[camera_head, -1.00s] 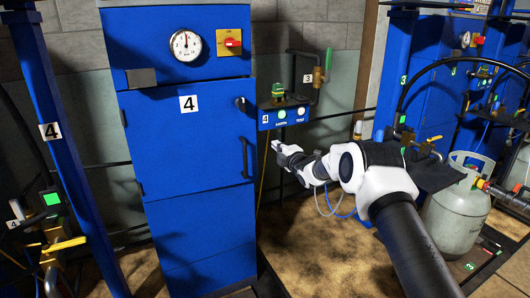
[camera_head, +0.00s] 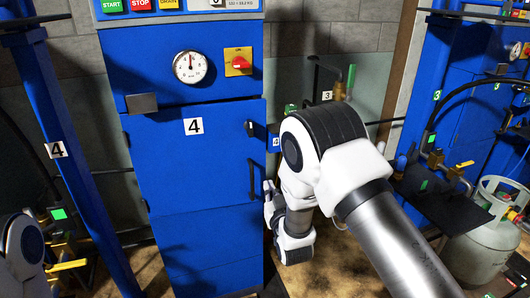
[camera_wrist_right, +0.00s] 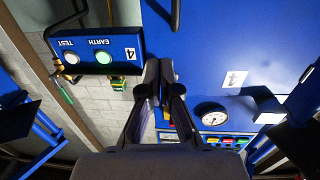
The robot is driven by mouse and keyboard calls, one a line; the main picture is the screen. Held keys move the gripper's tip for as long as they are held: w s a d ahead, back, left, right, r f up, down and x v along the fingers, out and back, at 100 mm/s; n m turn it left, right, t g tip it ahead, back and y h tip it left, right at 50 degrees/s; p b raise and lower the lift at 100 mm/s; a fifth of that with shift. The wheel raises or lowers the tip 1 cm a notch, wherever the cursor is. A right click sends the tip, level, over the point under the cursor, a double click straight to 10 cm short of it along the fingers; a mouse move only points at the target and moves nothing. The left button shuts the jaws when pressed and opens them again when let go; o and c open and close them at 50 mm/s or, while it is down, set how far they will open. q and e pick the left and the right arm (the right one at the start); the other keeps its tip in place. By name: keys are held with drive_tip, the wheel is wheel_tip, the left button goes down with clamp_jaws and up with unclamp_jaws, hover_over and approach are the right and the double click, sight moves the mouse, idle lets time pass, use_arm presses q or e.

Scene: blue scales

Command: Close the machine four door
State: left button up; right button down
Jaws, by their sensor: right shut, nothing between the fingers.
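Machine four is a tall blue cabinet (camera_head: 195,250). Its blue door (camera_head: 175,165), labelled 4, looks flush or nearly flush with the front; a small gap cannot be ruled out. The dark door handle (camera_head: 251,177) is at the door's right edge. My right gripper (camera_head: 268,190) is just right of the handle, partly hidden by my wrist. In the right wrist view the right gripper (camera_wrist_right: 164,68) is shut and empty, its fingertips at the door's edge beside the control box. I cannot tell whether it touches the door. My left gripper is out of view.
The gauge (camera_head: 190,67) and red-yellow switch (camera_head: 238,62) are above the door. The TEST/EARTH box (camera_wrist_right: 97,52) is beside the cabinet. A blue post (camera_head: 75,160) stands left, and a gas cylinder (camera_head: 480,240) stands right.

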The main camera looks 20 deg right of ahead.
sight(257, 159)
drive_tip(key=w, duration=0.9)
drive_tip(key=w+d, duration=0.1)
drive_tip(key=w, duration=0.4)
drive_tip(key=shift+f, duration=0.35)
